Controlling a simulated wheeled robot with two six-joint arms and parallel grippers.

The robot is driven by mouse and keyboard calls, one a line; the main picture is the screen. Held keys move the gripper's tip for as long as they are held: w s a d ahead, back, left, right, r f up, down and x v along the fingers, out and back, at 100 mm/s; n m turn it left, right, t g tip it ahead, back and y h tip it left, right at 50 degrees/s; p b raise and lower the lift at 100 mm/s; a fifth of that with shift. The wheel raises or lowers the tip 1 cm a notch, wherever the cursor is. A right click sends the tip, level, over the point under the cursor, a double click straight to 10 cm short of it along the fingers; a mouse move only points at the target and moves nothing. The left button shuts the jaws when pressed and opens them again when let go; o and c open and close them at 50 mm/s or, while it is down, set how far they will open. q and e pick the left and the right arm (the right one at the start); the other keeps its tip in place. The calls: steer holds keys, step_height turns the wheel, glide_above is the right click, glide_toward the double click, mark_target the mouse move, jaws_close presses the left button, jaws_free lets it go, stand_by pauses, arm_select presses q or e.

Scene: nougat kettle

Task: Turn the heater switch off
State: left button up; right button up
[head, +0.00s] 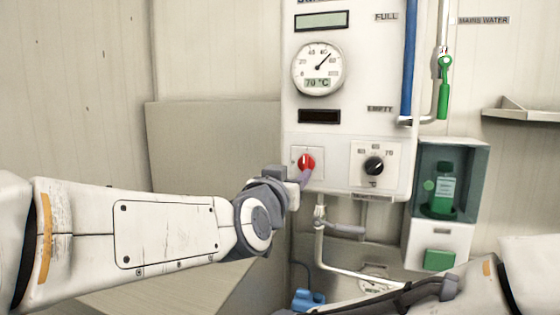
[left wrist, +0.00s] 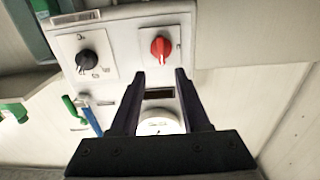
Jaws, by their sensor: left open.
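The red heater switch (head: 306,163) is a round knob on a white plate low on the kettle's control panel (head: 340,200). Its pale mark points roughly upward in the head view. In the left wrist view the red switch (left wrist: 161,47) sits just beyond the fingertips, roughly in line with the gap between them. My left gripper (head: 301,178) is at the panel, just below the switch, and its open, empty fingers (left wrist: 160,74) show in the wrist view. I cannot tell whether a finger touches the knob. My right arm shows at the lower right; its fingers cannot be made out.
A black temperature dial (head: 374,166) is right of the switch. A round gauge (head: 318,68) above reads 70 °C. Pipes (head: 326,229) run below the panel. A dispenser with a green bottle (head: 440,190) and a green-handled valve (head: 444,88) are to the right.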

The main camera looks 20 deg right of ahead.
mark_target(304, 164)
arm_select(q)
steer(key=p+x, duration=0.4)
steer(key=x, duration=0.4)
steer(key=shift+w+a, duration=0.1)
steer(key=shift+w, duration=0.05)
steer(key=shift+w+d, duration=0.2)
steer(key=shift+d, duration=0.05)
steer(key=shift+f, duration=0.1)
steer(key=shift+c, duration=0.3)
jaws_close()
